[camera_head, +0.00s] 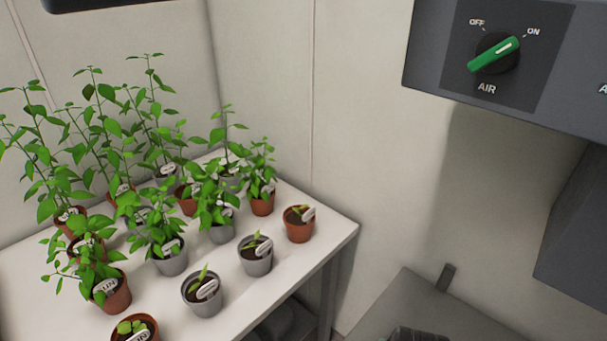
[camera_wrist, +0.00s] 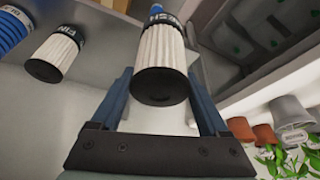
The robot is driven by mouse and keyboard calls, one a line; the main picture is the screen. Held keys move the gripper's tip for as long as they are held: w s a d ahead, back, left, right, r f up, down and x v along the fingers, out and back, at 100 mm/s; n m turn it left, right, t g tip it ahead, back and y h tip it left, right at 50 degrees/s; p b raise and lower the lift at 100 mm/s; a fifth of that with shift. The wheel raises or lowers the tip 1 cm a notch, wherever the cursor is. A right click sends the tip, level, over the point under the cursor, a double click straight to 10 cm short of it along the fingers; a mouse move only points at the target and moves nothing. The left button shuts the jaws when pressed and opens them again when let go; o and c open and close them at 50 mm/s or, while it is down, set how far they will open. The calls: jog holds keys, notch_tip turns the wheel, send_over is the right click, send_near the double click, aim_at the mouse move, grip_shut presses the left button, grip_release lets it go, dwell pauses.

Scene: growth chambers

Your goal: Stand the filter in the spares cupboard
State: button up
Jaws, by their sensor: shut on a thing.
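In the wrist view a white pleated filter (camera_wrist: 160,50) with a black end cap and a black lettered band sits between the two blue fingers of my gripper (camera_wrist: 160,78). My gripper is shut on this filter, and the cap end points toward the camera. A second white pleated filter (camera_wrist: 53,57), its band reading "FINE", is at the upper left, apart from my gripper. The spares cupboard cannot be made out for certain in either view. My gripper is not in the head view.
A blue ribbed piece (camera_wrist: 10,32) is at the wrist view's left edge. Grey and terracotta pots (camera_wrist: 288,110) are at its right. In the head view, a white table (camera_head: 330,232) holds several potted plants. A green AIR knob (camera_head: 494,53) on a dark box points toward ON.

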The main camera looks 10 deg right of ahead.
jog(key=s+a+f+n+y, duration=0.1)
jog(key=s+a+f+n, duration=0.1)
jog(key=a, duration=0.7)
jog(key=s+a+f+n+y, duration=0.1)
jog(key=a+f+n, duration=0.2)
jog(key=a, duration=0.7)
jog(key=shift+s+f+n+t, duration=0.35)
jog(key=shift+n+t, duration=0.05)
jog(key=shift+s+a, duration=0.1)
